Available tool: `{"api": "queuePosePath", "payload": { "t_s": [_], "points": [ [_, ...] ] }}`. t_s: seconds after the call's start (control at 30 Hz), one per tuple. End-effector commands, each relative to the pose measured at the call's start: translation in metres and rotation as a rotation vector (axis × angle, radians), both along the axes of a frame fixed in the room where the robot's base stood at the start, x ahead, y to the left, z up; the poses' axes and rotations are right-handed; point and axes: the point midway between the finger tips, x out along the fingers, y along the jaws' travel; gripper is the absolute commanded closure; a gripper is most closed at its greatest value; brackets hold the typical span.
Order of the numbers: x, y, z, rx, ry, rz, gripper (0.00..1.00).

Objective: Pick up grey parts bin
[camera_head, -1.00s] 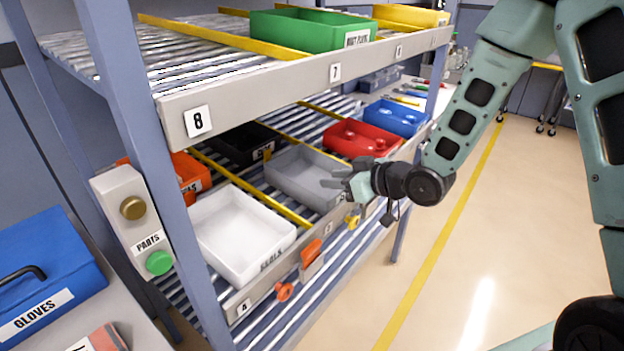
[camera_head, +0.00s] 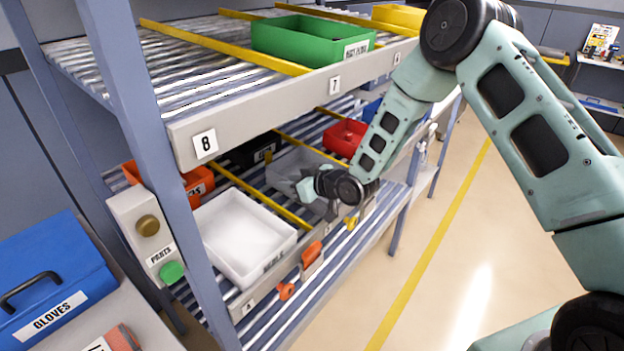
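The grey parts bin (camera_head: 286,167) sits on the lower roller shelf, between the white bin and the red bin. It looks empty where I can see inside. My gripper (camera_head: 306,190) is at the bin's front side, with my wrist and forearm reaching in from the right under the upper shelf edge. The wrist hides the bin's front right part. The fingers are small and blend with the grey bin, so I cannot tell whether they are open, shut or touching its wall.
A white bin (camera_head: 243,237) stands left of the grey bin and a red bin (camera_head: 345,137) right of it. Yellow lane dividers (camera_head: 262,197) separate them. The upper shelf edge (camera_head: 290,103) runs close above my arm. The floor (camera_head: 480,230) at right is clear.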

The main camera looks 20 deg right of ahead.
Motion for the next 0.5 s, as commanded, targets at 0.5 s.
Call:
{"api": "queuePosePath", "payload": {
  "t_s": [0.5],
  "points": [
    [0.0048,0.0036,-0.0029,0.0,0.0,0.0,1.0]
  ]
}}
